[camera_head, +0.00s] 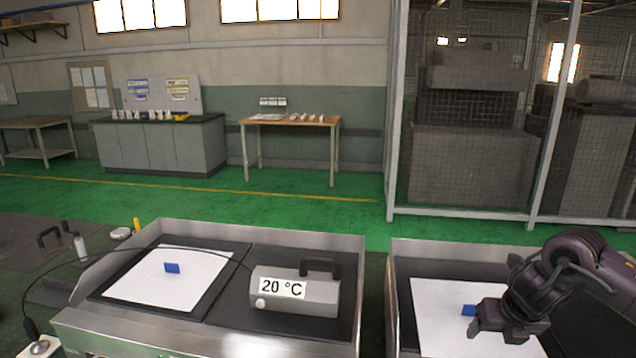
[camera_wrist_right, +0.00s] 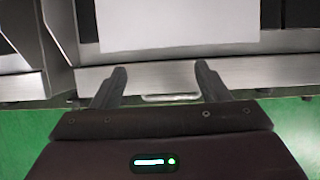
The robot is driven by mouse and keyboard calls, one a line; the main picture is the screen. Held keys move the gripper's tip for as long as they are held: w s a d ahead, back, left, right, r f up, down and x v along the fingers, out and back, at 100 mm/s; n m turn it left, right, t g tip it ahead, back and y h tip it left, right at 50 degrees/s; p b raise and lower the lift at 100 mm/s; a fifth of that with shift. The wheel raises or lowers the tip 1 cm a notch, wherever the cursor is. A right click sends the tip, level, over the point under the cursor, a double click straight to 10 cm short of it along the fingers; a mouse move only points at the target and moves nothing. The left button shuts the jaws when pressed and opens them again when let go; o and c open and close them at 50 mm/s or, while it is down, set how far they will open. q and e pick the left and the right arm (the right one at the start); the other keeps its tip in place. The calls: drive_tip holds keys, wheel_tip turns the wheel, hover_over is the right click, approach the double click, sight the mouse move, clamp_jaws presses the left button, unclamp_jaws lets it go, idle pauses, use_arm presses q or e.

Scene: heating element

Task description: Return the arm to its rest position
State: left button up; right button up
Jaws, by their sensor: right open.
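My right arm comes in from the right in the head view. Its gripper (camera_head: 508,330) hangs over the near part of the right tray, beside a small blue block that it partly hides. In the right wrist view my right gripper (camera_wrist_right: 160,85) has its two fingers spread, with nothing between them. Below the fingers lie the metal tray edge (camera_wrist_right: 285,40) and part of a white sheet (camera_wrist_right: 180,25). My left gripper is not in view.
The left tray (camera_head: 200,335) holds a white sheet (camera_head: 140,280) with a blue block (camera_head: 172,268) and a grey heating element (camera_head: 325,298) reading 20 °C. The right tray (camera_head: 400,320) holds another sheet (camera_head: 440,310) and blue block (camera_head: 468,310). A mesh fence (camera_head: 470,215) stands behind.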

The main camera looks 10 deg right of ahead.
drive_tip(key=w+a+f+m+t+y, duration=0.1)
drive_tip(key=a+f, duration=0.3)
drive_tip(key=a, duration=0.6)
drive_tip(key=w+a+f+m+t+y, duration=0.1)
drive_tip(key=a+f+y, duration=0.15)
drive_tip(key=a, duration=0.75)
drive_tip(key=s+a+f+m+t, duration=0.1)
drive_tip(key=s+a+m, duration=0.2)
drive_tip(key=a+m, duration=0.25)
drive_tip(key=s+a+m+t, duration=0.1)
drive_tip(key=s+a+m, duration=0.2)
drive_tip(key=a+m, duration=0.25)
drive_tip(key=s+d+f+m+g+h, duration=0.1)
drive_tip(key=s+d+f+m+g, duration=0.25)
drive_tip(key=s+m, duration=0.5)
drive_tip(key=s+d+f+m+g+h, duration=0.1)
drive_tip(key=s+d+f+m+g, duration=0.1)
drive_tip(key=s+d+m, duration=0.5)
drive_tip(key=s+a+f+m+g, duration=0.1)
drive_tip(key=s+f, duration=0.1)
drive_tip(key=f, duration=1.3)
drive_tip(key=s+a+f+m, duration=0.1)
drive_tip(key=f, duration=1.4)
drive_tip(key=s+d+f+g+p, duration=0.1)
drive_tip(key=s+d+f, duration=0.2)
drive_tip(key=s+f, duration=1.3)
drive_tip(key=s, duration=0.3)
drive_tip(key=shift+d+f, duration=0.2)
